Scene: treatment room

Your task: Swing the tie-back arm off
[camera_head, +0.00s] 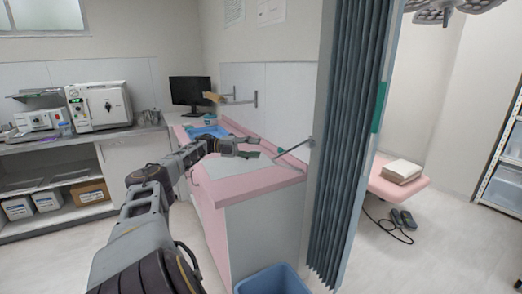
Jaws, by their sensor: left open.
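The tie-back arm (292,149) looks to be the thin grey bar that sticks out from a wall mount left of the curtain. It slants down to the left over the pink counter. The grey-green folding curtain (352,150) hangs gathered in upright pleats. My left gripper (258,147) is over the counter, to the left of the bar's free end. Its fingers are apart and hold nothing. A small gap seems to lie between the fingertips and the bar, but the depth is hard to tell. My right gripper is not in view.
The pink-topped counter (248,184) lies under my left gripper. A blue bin (272,281) stands on the floor before it. A wall bracket (240,101), a monitor (190,91) and a blue tray (207,131) are farther back. A pink couch (400,187) is beyond the curtain.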

